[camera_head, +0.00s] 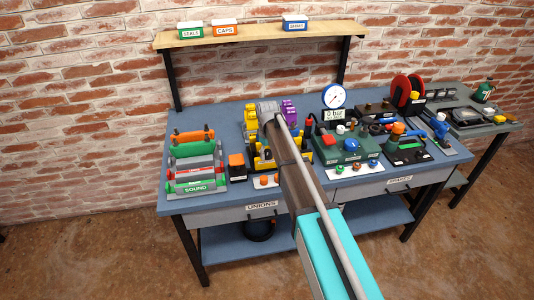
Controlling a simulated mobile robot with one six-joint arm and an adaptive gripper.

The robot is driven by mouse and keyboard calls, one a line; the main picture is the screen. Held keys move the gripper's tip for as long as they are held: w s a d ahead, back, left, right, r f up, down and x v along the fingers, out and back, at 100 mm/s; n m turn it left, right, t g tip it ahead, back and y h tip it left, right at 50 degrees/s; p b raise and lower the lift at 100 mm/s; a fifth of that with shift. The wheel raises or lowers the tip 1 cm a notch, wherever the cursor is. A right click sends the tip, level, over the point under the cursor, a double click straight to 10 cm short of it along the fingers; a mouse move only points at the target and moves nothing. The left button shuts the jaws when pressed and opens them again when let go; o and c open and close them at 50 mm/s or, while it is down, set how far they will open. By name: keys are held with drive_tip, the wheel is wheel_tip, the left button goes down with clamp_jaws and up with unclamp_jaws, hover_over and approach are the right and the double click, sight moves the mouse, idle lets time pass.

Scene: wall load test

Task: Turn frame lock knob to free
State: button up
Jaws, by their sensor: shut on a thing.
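A yellow and black frame (250,122) stands on the blue bench, left of its middle, with purple parts (288,109) at its back right. My arm reaches over it from the lower right and covers much of its middle. My gripper (268,110) is at the back of this frame, low among its parts. It is shut on a part there that I take for the frame lock knob. The knob and the fingertips are hidden behind my arm, so the knob's setting cannot be read.
A rack marked SOUND (195,166) stands at left, beside a black box with an orange top (237,160). A pressure gauge (334,96) and green pump units (350,146) stand at right.

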drive_tip(key=shift+a+n, duration=0.1)
drive_tip(key=shift+n, duration=1.5)
drive_tip(key=o, duration=1.1)
drive_tip(key=shift+o, duration=0.2)
drive_tip(key=s+d+r+m+p, duration=0.1)
drive_tip(key=s+d+m, duration=1.1)
drive_tip(key=s+d, duration=1)
drive_tip(key=s, duration=0.3)
drive_tip(key=shift+s+d+r+p, duration=0.25)
drive_tip(key=shift+d+r+p, duration=0.15)
